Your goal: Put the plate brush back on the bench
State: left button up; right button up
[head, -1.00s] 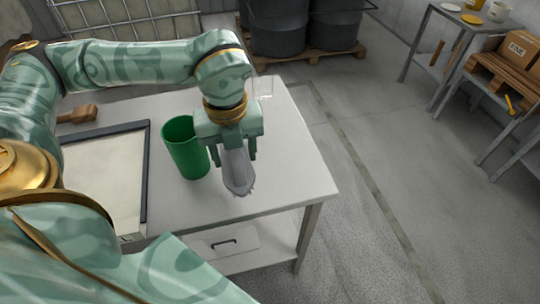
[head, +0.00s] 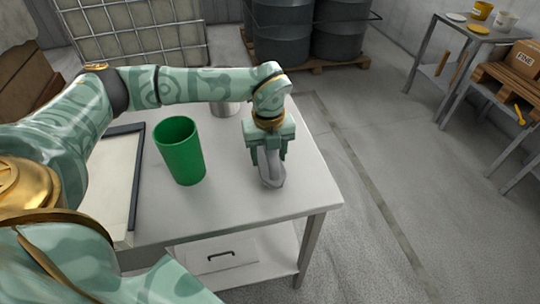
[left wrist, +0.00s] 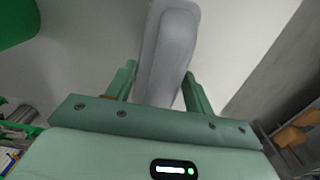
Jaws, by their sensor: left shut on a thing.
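My left gripper (head: 269,157) is over the right part of the white-grey bench (head: 228,207), pointing down. It is shut on a grey piece, which I take to be the plate brush (head: 273,178). In the left wrist view the brush (left wrist: 168,50) is a long, smooth grey shape between the two fingers (left wrist: 157,84). Its lower end is close to the bench top; I cannot tell whether it touches. The bristles cannot be made out. My right gripper is not in view.
A green cup (head: 182,155) stands on the bench left of the gripper, also in the left wrist view (left wrist: 14,22). A dark-framed tray (head: 136,185) lies further left. A metal pot (head: 226,109) is partly behind my arm. Bench top around the brush is clear.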

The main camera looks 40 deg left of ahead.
pick_arm(q)
jog(key=shift+f, duration=0.15)
jog(key=o, duration=0.9)
jog(key=shift+o, duration=0.2)
notch_tip(320, 180, up, 12)
jog(key=p, duration=0.3)
jog(key=shift+p, duration=0.35)
